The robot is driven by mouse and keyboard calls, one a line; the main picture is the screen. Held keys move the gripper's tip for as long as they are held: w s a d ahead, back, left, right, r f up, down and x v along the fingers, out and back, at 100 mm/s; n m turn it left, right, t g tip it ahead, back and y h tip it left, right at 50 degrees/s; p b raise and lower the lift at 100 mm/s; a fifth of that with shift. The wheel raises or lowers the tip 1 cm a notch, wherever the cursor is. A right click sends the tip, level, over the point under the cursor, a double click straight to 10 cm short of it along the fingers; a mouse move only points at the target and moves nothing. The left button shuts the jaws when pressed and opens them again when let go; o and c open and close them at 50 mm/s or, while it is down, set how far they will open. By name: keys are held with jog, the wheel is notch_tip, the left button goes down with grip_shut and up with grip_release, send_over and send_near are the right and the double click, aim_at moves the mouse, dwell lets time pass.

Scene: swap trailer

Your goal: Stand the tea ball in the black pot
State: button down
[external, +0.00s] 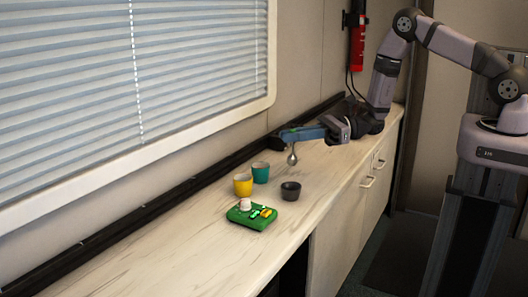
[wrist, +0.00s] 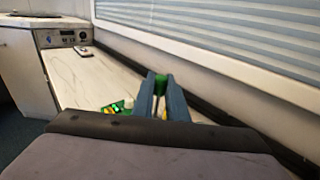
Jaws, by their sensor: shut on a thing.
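The tea ball (external: 292,159) is a small silver ball hanging under the fingertips of my gripper (external: 285,135) in the external view. My gripper is shut on it, at its upper end, and holds it above the counter. The black pot (external: 291,191) is a small dark open cup standing on the counter, below the tea ball and nearer the front edge. In the wrist view my gripper (wrist: 161,80) points along the counter; the tea ball and the black pot cannot be made out there.
A yellow cup (external: 243,184) and a teal cup (external: 261,172) stand left of the pot. A green board (external: 252,215) with a white knob lies in front of them. The window wall bounds the counter (external: 150,255) at the back. A control panel (wrist: 62,37) shows at the far end.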

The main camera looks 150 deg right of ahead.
aim_at(292, 165)
jog(key=shift+f+b, duration=3.35)
jog(key=shift+f, duration=1.1)
jog(key=c, duration=1.7)
grip_release()
jog(key=shift+o, duration=0.2)
jog(key=b+v, duration=0.1)
jog(key=v, duration=0.6)
jog(key=shift+b, duration=0.35)
jog(key=shift+s+a, duration=0.15)
